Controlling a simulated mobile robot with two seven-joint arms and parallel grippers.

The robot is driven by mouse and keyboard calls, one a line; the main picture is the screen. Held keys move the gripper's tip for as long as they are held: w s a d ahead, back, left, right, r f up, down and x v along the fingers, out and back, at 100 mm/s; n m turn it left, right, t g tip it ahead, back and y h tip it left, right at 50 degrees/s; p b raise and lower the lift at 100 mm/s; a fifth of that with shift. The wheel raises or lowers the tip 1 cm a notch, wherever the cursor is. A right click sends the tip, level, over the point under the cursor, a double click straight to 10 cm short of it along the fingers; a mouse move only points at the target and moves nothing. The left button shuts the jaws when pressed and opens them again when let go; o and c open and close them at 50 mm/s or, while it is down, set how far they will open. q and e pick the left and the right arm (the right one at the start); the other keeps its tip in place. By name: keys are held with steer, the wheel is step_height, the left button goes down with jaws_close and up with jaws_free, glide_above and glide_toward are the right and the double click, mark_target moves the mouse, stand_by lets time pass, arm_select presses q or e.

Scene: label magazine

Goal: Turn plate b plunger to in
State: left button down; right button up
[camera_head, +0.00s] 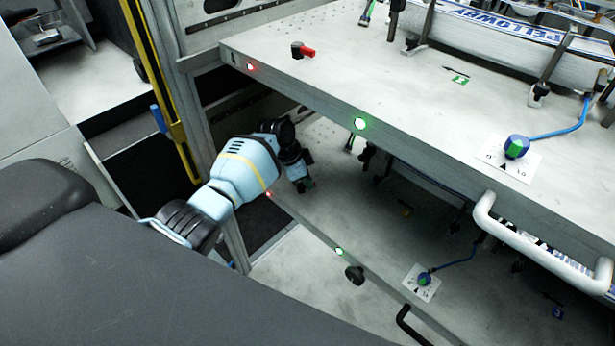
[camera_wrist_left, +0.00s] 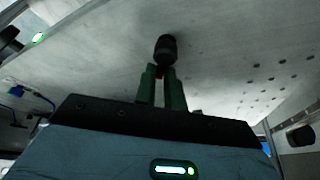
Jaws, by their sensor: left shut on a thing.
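The upper plate (camera_head: 370,85) carries a plunger with a black base and red handle (camera_head: 304,51) near its left corner. The lower plate (camera_head: 335,200) lies beneath it; I take it as plate b, though no letter is readable on it. My left gripper (camera_head: 304,186) reaches in between the plates at the lower plate's left end. In the left wrist view, its two green fingers (camera_wrist_left: 161,88) are shut on a black plunger knob (camera_wrist_left: 166,48), with a bit of red between the fingertips. In the head view my gripper hides this plunger. My right gripper is not in view.
A red lamp (camera_head: 268,194) and a green lamp (camera_head: 339,251) sit on the lower plate's front edge. A black knob (camera_head: 354,274) and a black handle (camera_head: 412,325) are farther right. The upper plate's edge overhangs close above my gripper. A yellow post (camera_head: 160,90) stands left.

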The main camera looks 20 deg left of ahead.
arm_select(q)
steer(key=m, duration=0.1)
steer(key=m+g+b, duration=0.1)
steer(key=shift+s+d+f+m, duration=0.1)
steer(key=shift+s+f+m, duration=0.1)
steer(key=shift+f+m, duration=0.15)
steer(key=m, duration=0.1)
steer(key=m+g+b, duration=0.1)
steer(key=m, duration=0.1)
steer(key=m+g+b, duration=0.1)
steer(key=m, duration=0.1)
steer(key=shift+s+d+h, duration=0.1)
steer(key=shift+s+h, duration=0.3)
steer(key=shift+s+r+m+g+b, duration=0.15)
steer(key=shift+s+m+g+b, duration=0.15)
steer(key=shift+m, duration=0.4)
steer(key=shift+s+r+m+g+b, duration=0.1)
steer(key=shift+r+m+g+b, duration=0.1)
steer(key=shift+m+b, duration=0.35)
steer(key=shift+s+m, duration=0.1)
steer(key=shift+m, duration=0.4)
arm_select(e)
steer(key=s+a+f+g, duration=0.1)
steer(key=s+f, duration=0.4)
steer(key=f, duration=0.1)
arm_select(q)
steer(key=shift+a, duration=0.2)
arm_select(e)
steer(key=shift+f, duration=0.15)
